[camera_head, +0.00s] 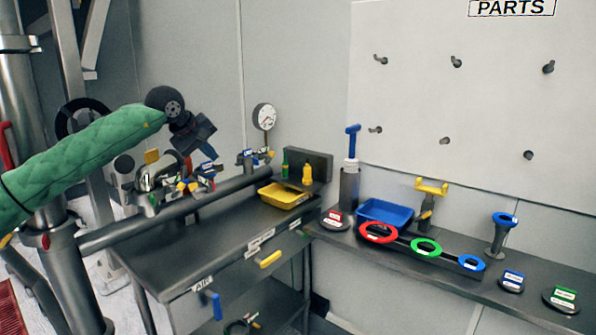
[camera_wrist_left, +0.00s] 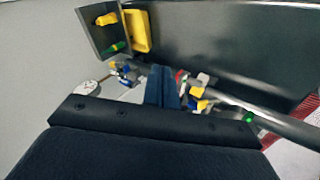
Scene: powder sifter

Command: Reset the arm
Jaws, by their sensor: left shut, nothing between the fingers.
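My left arm in its green sleeve comes in from the left in the head view. Its left gripper (camera_head: 203,143) is raised in front of the grey wall, above the pipe with valves (camera_head: 205,207). In the left wrist view the dark fingers (camera_wrist_left: 162,88) are together with nothing between them. The gripper looks clear of the pipe, but the exact gap cannot be told. My right arm and right gripper are not in view.
A dark workbench (camera_head: 190,262) holds a yellow tray (camera_head: 272,200) and small bottles (camera_head: 307,173). A pressure gauge (camera_head: 265,117) stands behind. A shelf (camera_head: 400,262) at right carries a blue tray (camera_head: 385,213) and colored rings (camera_head: 426,247). A pegboard (camera_head: 480,100) hangs above it.

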